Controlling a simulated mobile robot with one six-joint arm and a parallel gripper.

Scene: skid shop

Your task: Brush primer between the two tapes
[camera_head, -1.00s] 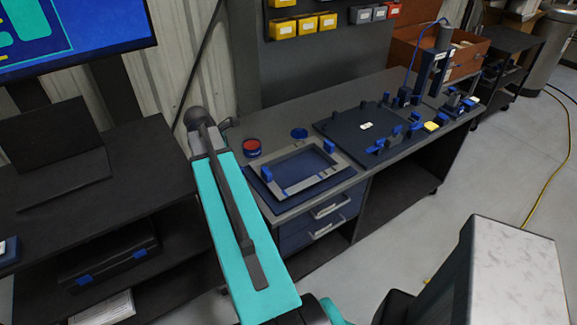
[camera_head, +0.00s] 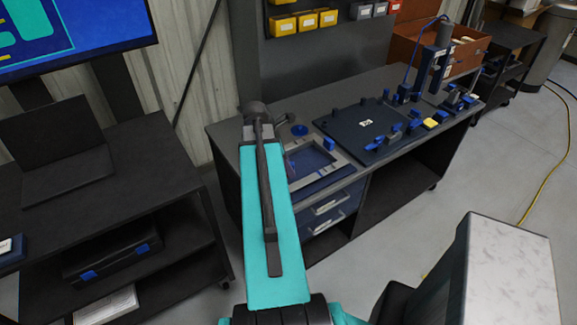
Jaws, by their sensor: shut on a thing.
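A pale grey rectangular frame (camera_head: 342,166) lies flat on a dark blue base on the bench, with a blue block (camera_head: 329,144) at its back right corner. My teal arm covers its left part. The two tapes cannot be made out for certain. A round blue lid-like disc (camera_head: 299,130) lies behind the frame. The red-topped round tin is hidden behind my arm. My wrist is over the bench's left end, left of the frame in the picture. My gripper is hidden behind the arm, and no brush can be made out.
The grey bench (camera_head: 330,105) carries a dark plate (camera_head: 360,128) with blue clamps right of the frame, and a blue upright device (camera_head: 432,70) farther right. A dark cart with a laptop (camera_head: 50,130) stands left. Yellow bins (camera_head: 306,20) hang behind.

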